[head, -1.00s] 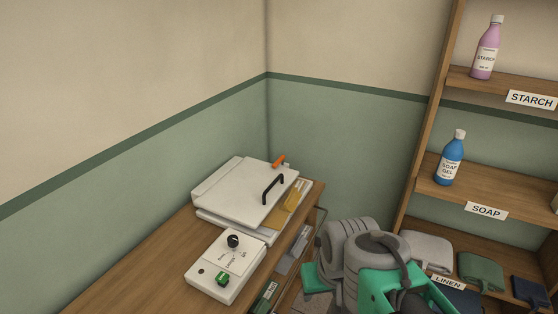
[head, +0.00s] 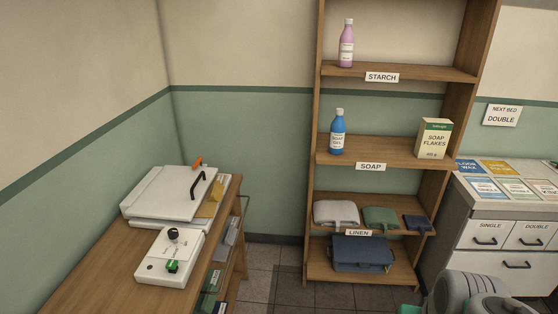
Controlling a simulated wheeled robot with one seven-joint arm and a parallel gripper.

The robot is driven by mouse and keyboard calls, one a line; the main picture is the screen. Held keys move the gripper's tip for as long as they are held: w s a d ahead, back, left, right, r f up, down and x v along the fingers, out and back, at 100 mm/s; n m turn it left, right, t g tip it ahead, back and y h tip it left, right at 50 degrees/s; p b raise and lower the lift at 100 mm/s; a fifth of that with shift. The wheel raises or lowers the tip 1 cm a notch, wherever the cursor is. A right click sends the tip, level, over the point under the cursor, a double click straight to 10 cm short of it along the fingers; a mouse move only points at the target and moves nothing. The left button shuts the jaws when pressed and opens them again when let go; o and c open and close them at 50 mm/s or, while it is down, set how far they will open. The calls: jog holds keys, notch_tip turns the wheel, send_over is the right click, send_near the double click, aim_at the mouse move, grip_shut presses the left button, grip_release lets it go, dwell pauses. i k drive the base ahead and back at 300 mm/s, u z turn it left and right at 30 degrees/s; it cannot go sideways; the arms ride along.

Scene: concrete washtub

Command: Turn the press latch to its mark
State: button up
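The press (head: 165,196) is a white, flat, lidded machine on the wooden counter at the left, with a black bar handle (head: 198,184) on its lid. An orange lever (head: 198,161), which looks like the latch, sticks up at the lid's back edge. Its mark cannot be made out. A white control box (head: 166,258) with a black knob and a green switch stands in front of the press. My arm shows at the bottom right, well away from the press. My gripper's fingers are out of the picture.
A wooden shelf (head: 370,154) with bottles, a soap flakes box and folded linen stands in the middle. A grey-white cabinet (head: 515,212) with drawers is at the right. Bare tiled floor (head: 262,272) lies between counter and shelf.

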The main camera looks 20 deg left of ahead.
aim_at(199, 162)
jog(key=u, duration=0.1)
jog(key=i, duration=1.9)
jog(key=u, duration=1.85)
jog(key=i, duration=0.95)
jog(key=u, duration=1.15)
